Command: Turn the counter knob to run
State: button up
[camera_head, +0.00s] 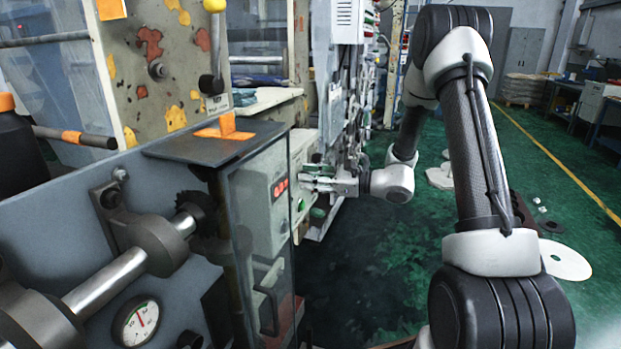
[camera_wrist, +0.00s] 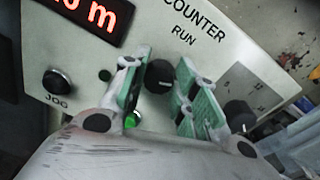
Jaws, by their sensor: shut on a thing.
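The counter knob (camera_wrist: 158,76) is a round black knob on a pale panel, below the printed words COUNTER and RUN in the wrist view. My gripper (camera_wrist: 163,72) has its two green-padded fingers on either side of this knob and is shut on it. The direction the knob points cannot be made out. In the head view my gripper (camera_head: 308,184) reaches the front of the counter box (camera_head: 258,205), and the knob is hidden there.
A red-lit display (camera_wrist: 92,14), a black JOG button (camera_wrist: 57,82), a green-lit button (camera_wrist: 131,121) and another black knob (camera_wrist: 240,115) sit close around my fingers. A dark shelf (camera_head: 213,143) juts out beside the box. Green floor (camera_head: 380,270) lies open to the right.

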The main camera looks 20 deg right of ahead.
jog(key=n, duration=0.6)
jog(key=n+h, duration=0.1)
jog(key=n, duration=0.5)
jog(key=shift+s+a+t, duration=0.1)
jog(key=shift+s+t, duration=0.1)
jog(key=shift+t, duration=0.1)
jog(key=shift+f+n, duration=0.1)
jog(key=shift+n, duration=0.2)
jog(key=o, duration=1)
jog(key=v, duration=1.2)
